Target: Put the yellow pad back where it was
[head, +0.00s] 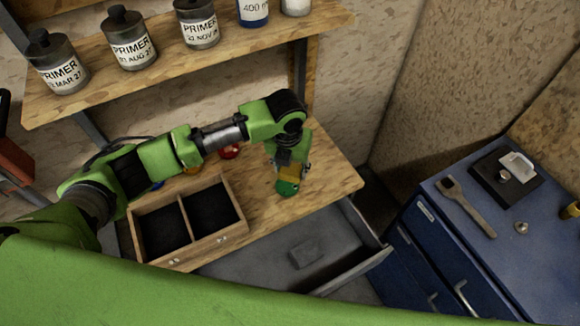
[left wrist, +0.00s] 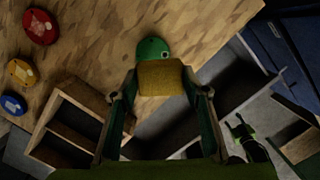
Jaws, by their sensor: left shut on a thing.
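The yellow pad (left wrist: 160,78) is a small block held between the fingers of my left gripper (left wrist: 160,98) in the left wrist view. In the head view my left gripper (head: 290,165) points down over the right part of the wooden bench, and the pad (head: 291,172) shows only partly. A rounded green object (head: 287,187) is right beside the pad; it also shows in the left wrist view (left wrist: 152,48). I cannot tell if they touch. A small green and black part, probably my right gripper (left wrist: 245,130), shows low right in the left wrist view; its fingers are unclear.
A two-compartment wooden box (head: 240,213) stands on the bench (head: 335,180). An open grey drawer (head: 250,270) below holds a dark block (head: 305,253). Red (left wrist: 40,26), yellow (left wrist: 21,72) and blue (left wrist: 13,104) round objects lie left. A blue cabinet (head: 455,245) stands right.

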